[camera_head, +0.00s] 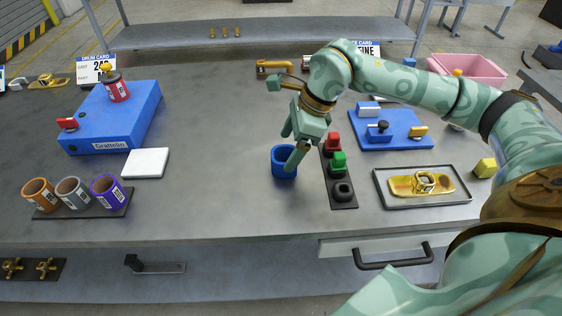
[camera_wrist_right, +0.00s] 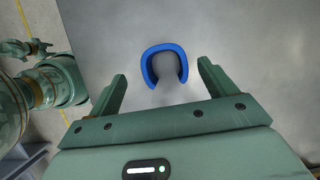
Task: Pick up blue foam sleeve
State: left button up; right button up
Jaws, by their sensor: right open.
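The blue foam sleeve (camera_head: 284,168) is a short, hollow blue ring standing on the grey table near the middle. In the right wrist view the sleeve (camera_wrist_right: 148,68) shows as a blue U-shaped rim, with a grey centre, ahead of and between the fingers. My right gripper (camera_head: 290,150) is over and beside the sleeve in the head view, and one finger overlaps it there. In the wrist view the right gripper (camera_wrist_right: 162,92) is open with nothing between its fingertips. Whether a finger touches the sleeve cannot be told. My left gripper is not in view.
A dark strip (camera_head: 346,205) with red, green and black pieces lies just right of the sleeve. Further right is a metal tray (camera_head: 384,201) with a gold part. A white tile (camera_head: 145,163), a blue box (camera_head: 138,108) and three cups stand left. The table left of the sleeve is clear.

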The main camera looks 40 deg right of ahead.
aim_at(282, 155)
jog(key=x, duration=0.2)
jog(key=b+x, duration=0.1)
jog(key=x, duration=0.2)
jog(key=shift+w+d, duration=0.2)
jog(key=shift+w, duration=0.05)
jog(key=shift+r, duration=0.1)
jog(key=c, duration=0.8)
jog(key=shift+c, duration=0.2)
jog(key=shift+r, duration=0.1)
notch_tip(282, 155, up, 3)
jog(key=shift+f+p, duration=0.1)
jog(key=shift+p, duration=0.3)
jog(key=w+d+r+p, duration=0.2)
jog(key=w+d+r, duration=0.7)
jog(key=d+r, duration=0.1)
jog(key=shift+d+p, duration=0.25)
jog(key=shift+p, duration=0.1)
jog(key=shift+w, duration=0.1)
